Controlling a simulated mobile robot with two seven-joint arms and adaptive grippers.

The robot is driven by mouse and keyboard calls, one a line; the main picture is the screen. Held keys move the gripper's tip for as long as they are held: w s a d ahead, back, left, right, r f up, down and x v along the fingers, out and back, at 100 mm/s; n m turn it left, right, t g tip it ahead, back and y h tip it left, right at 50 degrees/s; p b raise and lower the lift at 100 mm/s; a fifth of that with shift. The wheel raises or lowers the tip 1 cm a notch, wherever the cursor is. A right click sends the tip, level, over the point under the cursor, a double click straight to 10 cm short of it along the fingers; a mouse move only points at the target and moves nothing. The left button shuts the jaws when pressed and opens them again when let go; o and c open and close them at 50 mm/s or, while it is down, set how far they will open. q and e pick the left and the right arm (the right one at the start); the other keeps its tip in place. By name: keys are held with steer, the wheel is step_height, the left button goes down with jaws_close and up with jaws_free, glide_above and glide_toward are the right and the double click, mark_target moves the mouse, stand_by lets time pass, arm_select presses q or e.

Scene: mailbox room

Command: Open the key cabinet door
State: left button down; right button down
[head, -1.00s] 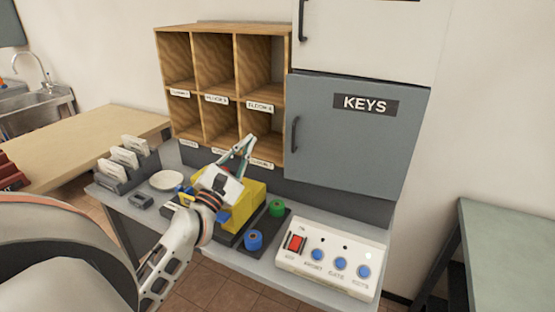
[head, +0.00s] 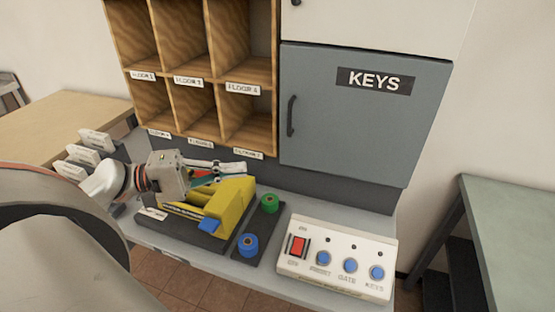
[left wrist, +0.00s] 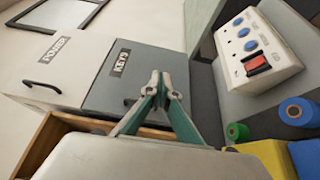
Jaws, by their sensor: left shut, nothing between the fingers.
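The key cabinet door (head: 365,125) is grey with a "KEYS" label, and it is closed. Its dark vertical handle (head: 291,116) is on the door's left side. In the left wrist view the door (left wrist: 135,85) appears turned sideways, with the handle (left wrist: 128,103) partly behind my fingers. My left gripper (head: 243,168) is shut and empty, left of and below the handle, in front of the wooden shelf's lower edge and apart from the door. In the left wrist view its fingertips (left wrist: 160,78) meet. My right gripper is not in view.
A white control box (head: 337,258) with a red switch and several blue buttons, one labelled KEYS, sits on the counter below the cabinet. The wooden pigeonhole shelf (head: 200,85) adjoins the cabinet.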

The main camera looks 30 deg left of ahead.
arm_select(q)
steer(key=p+x, duration=0.2)
steer(key=x, duration=0.8)
steer(key=shift+s, duration=0.15)
stand_by(1.7)
